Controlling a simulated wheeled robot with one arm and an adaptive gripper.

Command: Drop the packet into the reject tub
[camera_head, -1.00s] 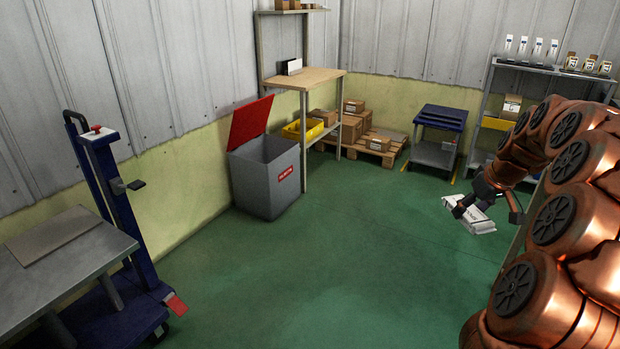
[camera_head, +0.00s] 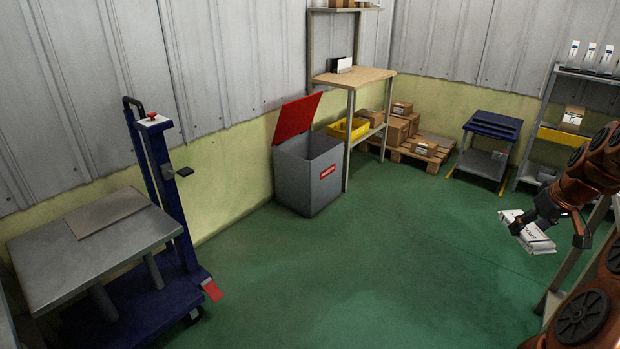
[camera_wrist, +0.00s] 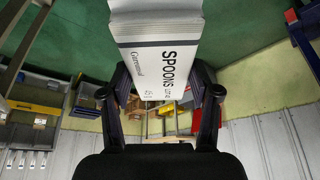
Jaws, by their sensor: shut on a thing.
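The packet (camera_head: 528,232) is white with dark print and is held in the air at the right of the head view. In the wrist view the packet (camera_wrist: 158,55) shows the word "SPOONS" and sits between the fingers. My gripper (camera_wrist: 160,92) is shut on it; in the head view my gripper (camera_head: 553,222) is partly hidden by the packet. The reject tub (camera_head: 309,180) is a grey bin with a red label and a raised red lid (camera_head: 297,117). It stands against the left wall, well to the left of the packet. Its inside is mostly hidden.
A blue lift table (camera_head: 90,255) stands at the left. A wooden bench (camera_head: 356,77) with a yellow bin (camera_head: 348,128) is right of the tub. Behind are a pallet of boxes (camera_head: 423,148) and a blue cart (camera_head: 487,140). The green floor (camera_head: 380,270) between is clear.

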